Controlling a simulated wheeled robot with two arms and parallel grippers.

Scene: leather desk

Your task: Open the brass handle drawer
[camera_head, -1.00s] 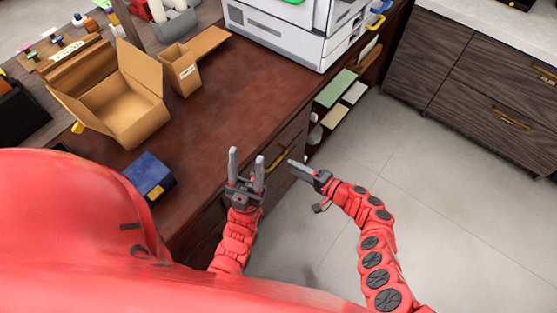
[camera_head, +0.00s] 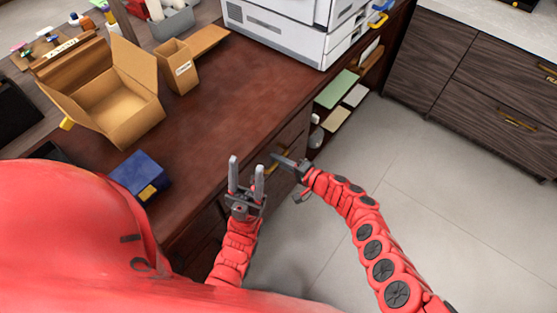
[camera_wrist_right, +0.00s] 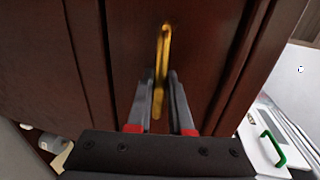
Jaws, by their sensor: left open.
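The brass handle (camera_wrist_right: 165,55) stands out from a dark reddish wood drawer front (camera_wrist_right: 205,50) in the right wrist view. My right gripper (camera_wrist_right: 161,90) has one finger on each side of the handle, with narrow gaps visible; whether either finger touches it I cannot tell. In the head view my right gripper (camera_head: 285,160) reaches the desk's front beside the handle (camera_head: 273,167), which it partly hides. The drawer looks flush with the desk. My left gripper (camera_head: 246,178) is open and empty, pointing up near the desk's front edge.
On the leather desk (camera_head: 215,110) are an open cardboard box (camera_head: 125,105), a smaller carton (camera_head: 178,72), a blue box (camera_head: 140,175) and a white printer (camera_head: 290,30). Open shelves (camera_head: 335,90) lie right of the drawers. The floor (camera_head: 400,200) is clear up to a dark cabinet (camera_head: 480,80).

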